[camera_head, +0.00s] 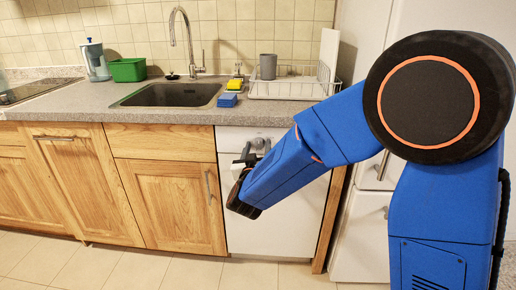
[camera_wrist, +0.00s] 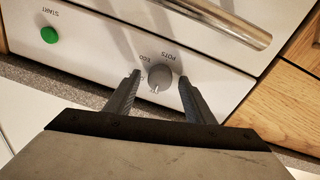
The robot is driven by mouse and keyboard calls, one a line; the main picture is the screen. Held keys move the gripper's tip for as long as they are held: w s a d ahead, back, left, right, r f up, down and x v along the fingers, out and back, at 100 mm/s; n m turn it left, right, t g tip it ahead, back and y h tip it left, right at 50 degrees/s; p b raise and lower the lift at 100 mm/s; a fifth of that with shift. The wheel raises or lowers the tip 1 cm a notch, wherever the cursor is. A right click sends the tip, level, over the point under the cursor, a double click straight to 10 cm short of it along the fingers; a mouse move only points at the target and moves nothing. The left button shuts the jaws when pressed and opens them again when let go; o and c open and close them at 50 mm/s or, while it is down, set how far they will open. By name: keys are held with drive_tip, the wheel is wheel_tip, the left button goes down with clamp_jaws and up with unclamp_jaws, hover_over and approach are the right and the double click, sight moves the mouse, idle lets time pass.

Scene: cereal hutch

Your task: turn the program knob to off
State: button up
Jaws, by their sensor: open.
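The program knob (camera_wrist: 160,76) is a round grey knob on the white dishwasher's front panel (camera_wrist: 80,65). In the wrist view its light pointer mark sits at the lower edge of the knob. The labels ECO and POTS show above it, seen upside down; I cannot read an off label. My gripper (camera_wrist: 159,79) is open, with one finger on each side of the knob and a small gap visible on both sides. In the head view my gripper (camera_head: 257,146) is at the top of the dishwasher (camera_head: 270,225), and the knob cannot be made out.
A green start button (camera_wrist: 48,35) is on the same panel. A metal bar handle (camera_wrist: 225,20) runs along the dishwasher door. Wooden cabinets (camera_head: 165,190) stand to the left.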

drive_tip(key=s+a+f, duration=0.1)
drive_tip(key=s, duration=1.6)
drive_tip(key=shift+s+a+f, duration=0.15)
drive_tip(key=w+d+r+n+g+y, duration=0.1)
drive_tip(key=w+d+r+g+y, duration=0.15)
drive_tip(key=d+g+y, duration=0.55)
drive_tip(key=s+d+f+m+g+h, duration=0.1)
drive_tip(key=s+d+f+g+h, duration=0.1)
drive_tip(key=s+d, duration=1)
drive_tip(key=s+d+f+m+g+h, duration=0.1)
drive_tip(key=s+d+f+g+h, duration=0.2)
drive_tip(key=s+d, duration=1)
drive_tip(key=shift+d+m+g+h, duration=0.3)
drive_tip(key=shift+d+g+h, duration=0.2)
drive_tip(key=shift+h, duration=0.3)
drive_tip(key=shift+f, duration=0.1)
